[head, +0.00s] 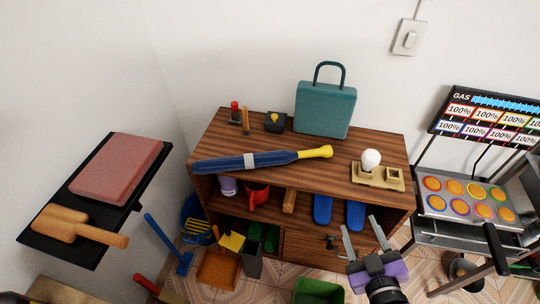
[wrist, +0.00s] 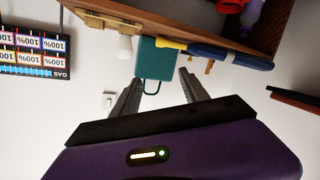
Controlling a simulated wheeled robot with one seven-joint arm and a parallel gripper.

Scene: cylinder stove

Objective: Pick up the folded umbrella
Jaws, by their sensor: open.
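The folded umbrella (head: 245,162) is dark blue with a pale band and a yellow handle (head: 315,152). It lies across the front part of the wooden cabinet's top, handle to the right. In the wrist view the umbrella (wrist: 230,56) shows beyond my fingers, at the cabinet edge. My gripper (head: 362,236) is open and empty, in front of the cabinet's right side, right of the umbrella and apart from it. In the wrist view the two fingers of my gripper (wrist: 158,92) are spread wide with nothing between them.
A teal case (head: 324,108) stands behind the handle. A white bulb on a base (head: 380,178) sits right of it. The wooden cabinet (head: 345,185) has open shelves. A black shelf (head: 62,245) is at left, a gas stove (head: 465,205) at right. A green bin (head: 318,291) stands on the floor.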

